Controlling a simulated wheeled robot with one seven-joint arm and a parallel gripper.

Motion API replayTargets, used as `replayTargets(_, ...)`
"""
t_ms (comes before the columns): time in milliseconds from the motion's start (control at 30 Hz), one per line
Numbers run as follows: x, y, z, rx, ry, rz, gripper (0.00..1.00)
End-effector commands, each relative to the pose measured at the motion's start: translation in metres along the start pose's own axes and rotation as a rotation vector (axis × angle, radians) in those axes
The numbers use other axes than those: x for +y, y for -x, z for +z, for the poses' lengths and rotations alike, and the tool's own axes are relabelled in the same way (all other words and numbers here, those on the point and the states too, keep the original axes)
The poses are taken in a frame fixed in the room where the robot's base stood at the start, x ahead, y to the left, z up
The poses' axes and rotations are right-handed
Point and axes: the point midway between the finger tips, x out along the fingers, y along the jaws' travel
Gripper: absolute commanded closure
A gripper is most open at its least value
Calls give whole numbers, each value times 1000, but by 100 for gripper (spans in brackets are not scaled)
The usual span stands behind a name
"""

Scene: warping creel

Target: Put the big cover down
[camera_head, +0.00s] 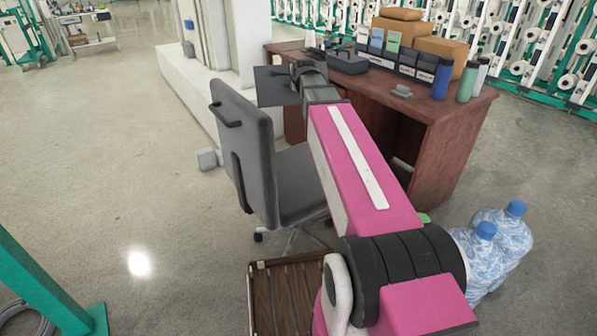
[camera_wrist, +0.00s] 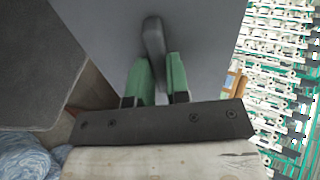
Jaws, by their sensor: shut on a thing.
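The big cover (camera_head: 272,86) is a flat, dark grey panel at the end of my arm in the head view. It hangs in front of the desk's left end, above and behind the chair. In the wrist view the cover (camera_wrist: 210,45) fills the upper middle as a plain grey sheet with a raised bar handle (camera_wrist: 152,38). My gripper (camera_wrist: 155,75) has green fingers on either side of this handle and is shut on it. In the head view my gripper (camera_head: 307,72) is dark and small, and its fingers are hard to make out. The cover's far side is hidden.
A grey office chair (camera_head: 245,150) stands close below my arm. The brown desk (camera_head: 450,135) carries bottles, bins and boxes. A slatted wooden piece (camera_head: 285,290) and water jugs (camera_head: 485,255) are near my base. Open floor (camera_head: 110,160) lies left.

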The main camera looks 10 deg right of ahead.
Motion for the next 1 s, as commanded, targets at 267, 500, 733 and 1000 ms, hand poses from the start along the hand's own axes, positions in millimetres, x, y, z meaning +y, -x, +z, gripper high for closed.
replayTargets(267,79,-51,-9,-76,62,348,100)
replayTargets(500,148,-77,-13,-140,159,659,100)
replayTargets(733,209,-88,-17,-177,265,905,100)
replayTargets(1000,240,-90,-20,-187,322,1016,100)
